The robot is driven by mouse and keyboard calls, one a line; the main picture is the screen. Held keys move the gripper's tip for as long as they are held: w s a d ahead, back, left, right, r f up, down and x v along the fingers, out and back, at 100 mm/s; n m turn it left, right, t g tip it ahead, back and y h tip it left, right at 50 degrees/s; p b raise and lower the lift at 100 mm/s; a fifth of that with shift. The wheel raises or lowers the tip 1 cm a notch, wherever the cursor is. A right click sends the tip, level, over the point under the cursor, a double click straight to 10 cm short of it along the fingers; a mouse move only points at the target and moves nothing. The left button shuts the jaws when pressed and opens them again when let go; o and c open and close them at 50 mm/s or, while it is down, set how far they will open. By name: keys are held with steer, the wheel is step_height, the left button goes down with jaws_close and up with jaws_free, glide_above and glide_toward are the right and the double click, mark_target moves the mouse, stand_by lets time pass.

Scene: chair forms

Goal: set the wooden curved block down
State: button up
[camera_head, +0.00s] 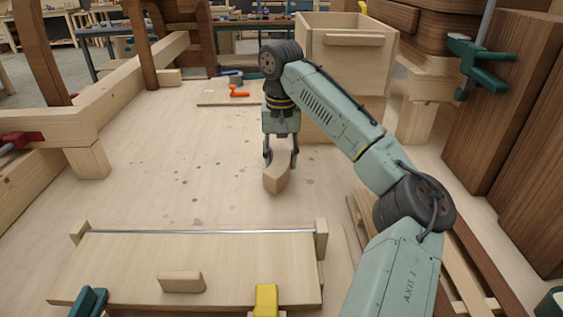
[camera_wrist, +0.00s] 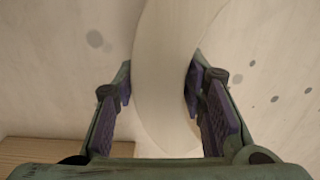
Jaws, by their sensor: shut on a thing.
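The wooden curved block (camera_head: 276,180) is pale and sits between the fingers of my gripper (camera_head: 281,160), above or on the light wooden worktop (camera_head: 190,160). I cannot tell whether its underside touches the top. In the wrist view the curved block (camera_wrist: 168,75) runs up through the middle of the frame, with the purple-padded fingers of my gripper (camera_wrist: 160,95) on both sides. My gripper is shut on it and points down.
A wooden box with a handle (camera_head: 345,50) stands behind, to the right. An orange-handled tool (camera_head: 238,92) lies on a board at the back. A hinged wooden panel (camera_head: 200,262) lies in front. Spotted worktop left of the block is clear.

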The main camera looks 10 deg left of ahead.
steer(key=shift+f, duration=0.95)
steer(key=shift+f, duration=0.1)
steer(key=o, duration=1.3)
steer(key=shift+d, duration=0.1)
